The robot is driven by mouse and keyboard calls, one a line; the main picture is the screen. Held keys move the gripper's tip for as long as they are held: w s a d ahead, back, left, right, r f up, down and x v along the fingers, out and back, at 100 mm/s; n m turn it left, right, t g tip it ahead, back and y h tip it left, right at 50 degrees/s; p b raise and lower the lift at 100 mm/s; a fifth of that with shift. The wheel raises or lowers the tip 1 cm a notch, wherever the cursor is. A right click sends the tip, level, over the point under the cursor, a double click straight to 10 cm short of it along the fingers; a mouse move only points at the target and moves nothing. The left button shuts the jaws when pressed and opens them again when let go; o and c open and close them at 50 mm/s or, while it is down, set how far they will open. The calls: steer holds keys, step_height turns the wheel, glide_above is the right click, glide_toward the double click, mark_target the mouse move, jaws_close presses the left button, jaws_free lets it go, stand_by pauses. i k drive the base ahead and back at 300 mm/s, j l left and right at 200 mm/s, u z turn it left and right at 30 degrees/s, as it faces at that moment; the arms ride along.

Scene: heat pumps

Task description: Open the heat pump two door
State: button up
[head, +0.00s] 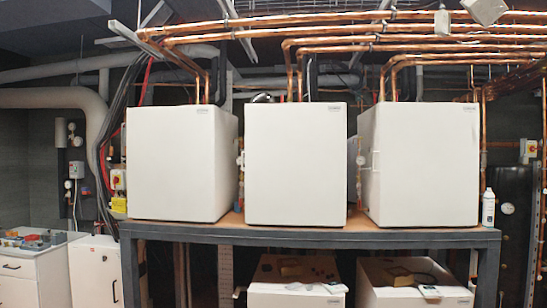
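Three white box-shaped heat pumps stand side by side on a raised bench: a left unit (172,165), a middle unit (296,165) and a right unit (420,165). Each has a small label at its upper right front, too small to read, so I cannot tell by number which is heat pump two. The fronts look flat and closed, with no open door in sight. My gripper is not in view.
The bench (320,237) has a dark frame and brown top. Two more white units (296,298) (412,297) stand below it. A white bottle (488,207) stands at its right end. A white cabinet (30,284) is at left; copper pipes (350,40) run overhead.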

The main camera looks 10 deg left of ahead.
mark_target(295, 169)
steer(key=i+j, duration=0.85)
steer(key=j, duration=0.1)
